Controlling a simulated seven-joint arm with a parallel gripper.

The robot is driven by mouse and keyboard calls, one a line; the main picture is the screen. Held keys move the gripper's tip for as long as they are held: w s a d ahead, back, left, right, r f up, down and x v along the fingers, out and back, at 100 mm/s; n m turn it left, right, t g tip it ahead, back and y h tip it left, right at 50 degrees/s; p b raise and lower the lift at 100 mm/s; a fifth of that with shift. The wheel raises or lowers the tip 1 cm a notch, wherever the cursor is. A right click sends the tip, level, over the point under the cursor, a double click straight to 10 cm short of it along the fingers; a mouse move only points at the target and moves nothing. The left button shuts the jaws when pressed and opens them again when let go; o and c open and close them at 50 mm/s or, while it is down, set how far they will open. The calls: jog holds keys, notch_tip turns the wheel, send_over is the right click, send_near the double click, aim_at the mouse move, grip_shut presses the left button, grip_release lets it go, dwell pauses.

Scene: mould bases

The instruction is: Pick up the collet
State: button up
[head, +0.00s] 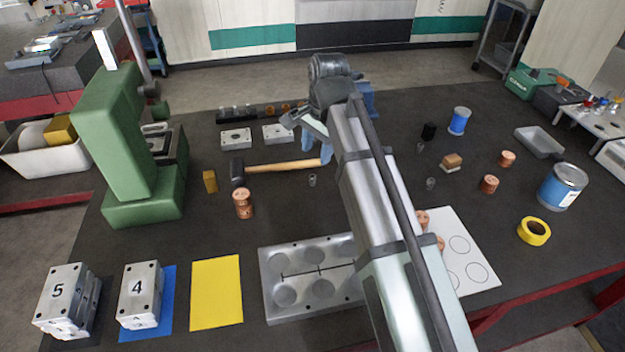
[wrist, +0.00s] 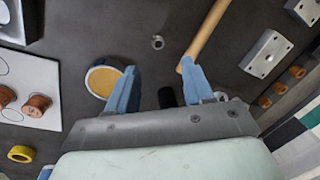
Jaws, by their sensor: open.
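Several small grey metal pieces stand on the dark bench, and I cannot tell surely which is the collet. One small metal piece (head: 312,180) stands just in front of the hammer handle's end; a small round piece, seemingly the same one, shows in the wrist view (wrist: 157,42). Others stand right of my arm, a front metal piece (head: 430,183) and a back metal piece (head: 420,147). My gripper (head: 318,152) is open above the bench near the handle's end, its blue fingers apart. In the wrist view my gripper (wrist: 160,78) has nothing visibly clasped.
The wooden-handled hammer (head: 285,167) lies left of my gripper. A round tan-topped thing (wrist: 103,80) stands by one finger. A grey mould base (head: 270,304) and white sheet (head: 482,284) lie nearer. Copper cylinders (head: 243,204), metal plates (head: 236,139) and yellow tape (head: 533,231) stand around.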

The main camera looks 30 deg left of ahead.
aim_at(313, 176)
jog(key=shift+a+f, duration=0.15)
jog(key=shift+f, duration=0.85)
jog(key=shift+a+f, duration=0.15)
jog(key=shift+f, duration=0.8)
jog(key=shift+s+a+f, duration=0.1)
jog(key=shift+f, duration=1.2)
jog(key=shift+s+a+f, duration=0.1)
jog(key=shift+f, duration=1.2)
jog(key=shift+w, duration=0.1)
grip_shut()
